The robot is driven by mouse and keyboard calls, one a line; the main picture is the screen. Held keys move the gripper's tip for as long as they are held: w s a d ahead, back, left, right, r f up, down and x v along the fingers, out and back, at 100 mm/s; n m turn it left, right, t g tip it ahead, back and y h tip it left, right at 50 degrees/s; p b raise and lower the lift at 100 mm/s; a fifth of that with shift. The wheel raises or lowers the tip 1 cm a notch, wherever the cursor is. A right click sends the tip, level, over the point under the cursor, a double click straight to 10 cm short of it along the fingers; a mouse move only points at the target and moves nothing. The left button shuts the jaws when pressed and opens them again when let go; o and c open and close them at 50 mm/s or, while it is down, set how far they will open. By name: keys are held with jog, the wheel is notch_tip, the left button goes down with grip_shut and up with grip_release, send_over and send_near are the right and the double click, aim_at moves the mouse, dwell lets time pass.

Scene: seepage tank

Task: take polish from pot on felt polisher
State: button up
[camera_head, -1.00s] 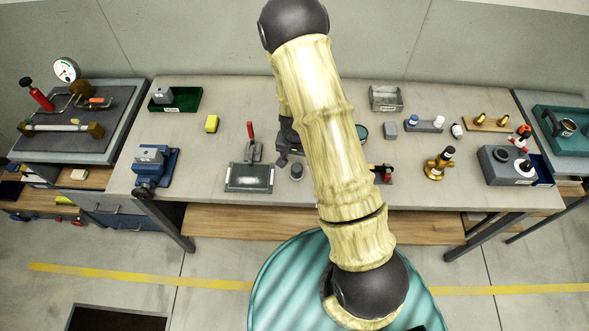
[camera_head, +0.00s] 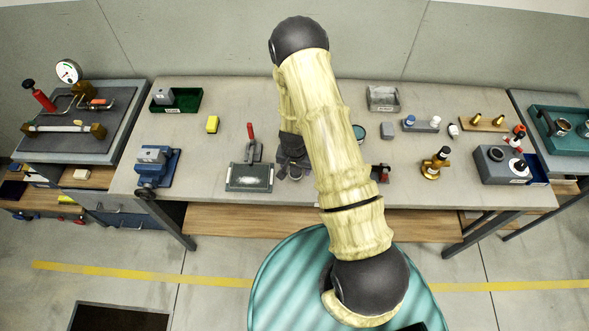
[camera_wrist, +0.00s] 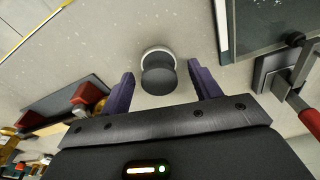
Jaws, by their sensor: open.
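The felt polisher (camera_wrist: 158,78) looks like a short dark cylinder with a pale rim at its base, standing upright on the bench. In the wrist view it lies between the tips of my gripper (camera_wrist: 161,70), whose two purple fingers are spread, one on each side, with gaps to it. In the head view my gripper (camera_head: 291,160) is low over the bench beside the clamp plate, and the polisher is mostly hidden there. A round teal-rimmed pot (camera_head: 359,132), perhaps the polish pot, is partly hidden behind my arm.
A clamp plate with a red-handled toggle (camera_head: 249,178) stands just left of my gripper. A red-knobbed fixture (camera_head: 381,173) is to the right. Bare bench lies around the yellow block.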

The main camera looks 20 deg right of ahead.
jog(key=shift+w+f, duration=0.2)
jog(key=shift+f, duration=0.05)
jog(key=shift+s+a, duration=0.1)
jog(key=shift+a, duration=0.05)
jog(key=shift+d, duration=0.3)
jog(key=c, duration=0.7)
jog(key=shift+d, duration=0.1)
jog(key=shift+c, duration=1.4)
jog(key=shift+s, duration=0.1)
jog(key=shift+c, duration=0.2)
